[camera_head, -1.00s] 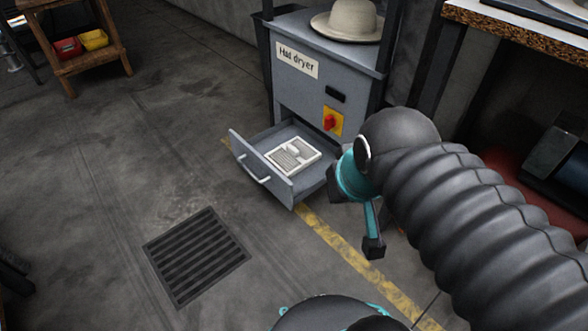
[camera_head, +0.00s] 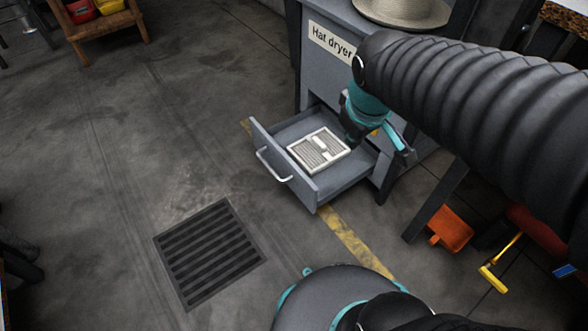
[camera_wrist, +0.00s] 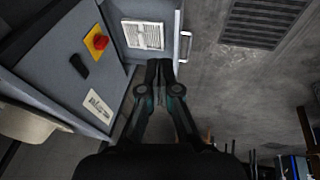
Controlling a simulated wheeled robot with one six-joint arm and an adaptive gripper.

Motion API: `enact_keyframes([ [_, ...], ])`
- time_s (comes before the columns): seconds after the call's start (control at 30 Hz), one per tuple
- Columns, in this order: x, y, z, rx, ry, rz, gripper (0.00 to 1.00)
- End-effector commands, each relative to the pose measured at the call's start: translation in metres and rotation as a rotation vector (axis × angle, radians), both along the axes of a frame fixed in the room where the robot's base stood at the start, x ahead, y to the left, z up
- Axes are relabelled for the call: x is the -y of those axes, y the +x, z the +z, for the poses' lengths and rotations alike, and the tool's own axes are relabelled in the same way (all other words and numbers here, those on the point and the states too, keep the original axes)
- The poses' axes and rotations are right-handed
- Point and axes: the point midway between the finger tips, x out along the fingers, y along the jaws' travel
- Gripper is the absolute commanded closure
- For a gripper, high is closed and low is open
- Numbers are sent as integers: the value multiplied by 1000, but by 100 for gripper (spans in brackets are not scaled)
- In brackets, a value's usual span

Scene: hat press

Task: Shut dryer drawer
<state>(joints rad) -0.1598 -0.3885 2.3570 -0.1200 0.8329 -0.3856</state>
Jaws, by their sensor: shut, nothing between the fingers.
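The grey hat dryer (camera_head: 324,68) stands at the top middle of the head view, with its label on the front. Its low drawer (camera_head: 287,176) is pulled open, with a silver handle (camera_head: 275,165) on its front. A white filter-like panel (camera_head: 318,150) lies inside. My gripper (camera_head: 354,138) is in front of the dryer, over the right rear part of the drawer in the head view. In the wrist view, the closed fingertips (camera_wrist: 159,64) show beside the drawer (camera_wrist: 163,57), its handle (camera_wrist: 185,46) to their right. They hold nothing. Contact with the drawer cannot be told.
A floor grate (camera_head: 209,253) lies left of the drawer. A wooden stand (camera_head: 92,25) with bins is at the upper left. An orange dustpan (camera_head: 450,229) and a yellow-handled tool (camera_head: 495,270) lie at the right.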

Motion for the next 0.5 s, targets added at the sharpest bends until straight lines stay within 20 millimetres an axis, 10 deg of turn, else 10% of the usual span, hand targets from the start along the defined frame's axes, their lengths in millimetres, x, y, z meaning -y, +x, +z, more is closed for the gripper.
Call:
enact_keyframes([
  [0.5,-97,108,-132,-230,-349,909,100],
])
